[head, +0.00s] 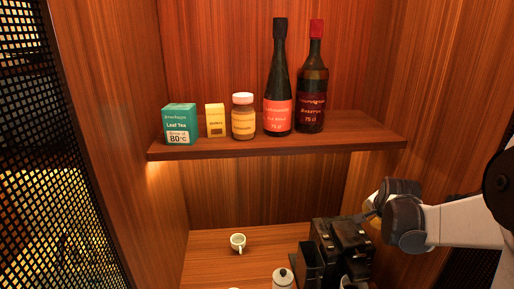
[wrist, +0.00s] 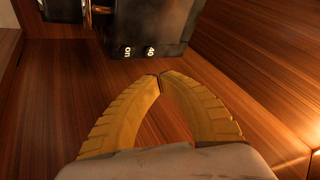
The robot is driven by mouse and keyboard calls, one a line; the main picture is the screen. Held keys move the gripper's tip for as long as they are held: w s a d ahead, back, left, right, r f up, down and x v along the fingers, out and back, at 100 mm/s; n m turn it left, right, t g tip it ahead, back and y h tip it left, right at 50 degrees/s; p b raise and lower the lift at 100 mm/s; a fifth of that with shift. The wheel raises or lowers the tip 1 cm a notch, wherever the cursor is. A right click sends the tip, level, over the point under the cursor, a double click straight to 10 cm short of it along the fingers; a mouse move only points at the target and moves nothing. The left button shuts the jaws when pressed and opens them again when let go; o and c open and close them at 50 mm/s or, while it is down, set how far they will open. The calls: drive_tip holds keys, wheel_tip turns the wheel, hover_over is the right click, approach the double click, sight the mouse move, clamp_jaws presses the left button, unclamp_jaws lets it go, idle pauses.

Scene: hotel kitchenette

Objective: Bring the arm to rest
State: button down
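My gripper shows in the wrist view (wrist: 160,78) with its two yellow curved fingers meeting at the tips and nothing between them. In the head view my arm reaches in from the right, and its dark wrist hides most of the gripper. The wrist is right of and close to the black coffee machine (head: 350,240). In the wrist view the lower part of this dark machine (wrist: 150,25), with small white markings, lies beyond the fingertips, with bare wood between them.
A shelf (head: 280,145) above holds a tea box (head: 179,124), a small yellow box (head: 215,120), a jar (head: 243,117) and two bottles (head: 279,85) (head: 312,85). On the counter below are a cup (head: 238,242) and a white lidded pot (head: 283,279). The counter's left part is clear.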

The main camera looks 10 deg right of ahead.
drive_tip(key=s+a+n+b, duration=0.1)
drive_tip(key=a+b, duration=0.1)
drive_tip(key=a, duration=0.1)
drive_tip(key=s+a+f+n+b, duration=0.1)
drive_tip(key=a+b, duration=0.1)
drive_tip(key=a, duration=0.1)
drive_tip(key=s+a+f+n+y+b, duration=0.1)
drive_tip(key=s+a+b, duration=0.1)
drive_tip(key=a, duration=0.1)
drive_tip(key=shift+a+n, duration=0.35)
drive_tip(key=shift+n, duration=0.05)
drive_tip(key=s+a+f+n+y+b, duration=0.1)
drive_tip(key=s+a+f+n+b, duration=0.4)
drive_tip(key=s+a, duration=0.3)
drive_tip(key=s+a+f+n+y+b, duration=0.1)
drive_tip(key=s+a+f+n+b, duration=0.4)
drive_tip(key=s+a+b, duration=0.3)
drive_tip(key=shift+a+f+t, duration=0.3)
drive_tip(key=shift+a+f, duration=0.05)
drive_tip(key=shift+f, duration=0.05)
drive_tip(key=shift+s, duration=0.1)
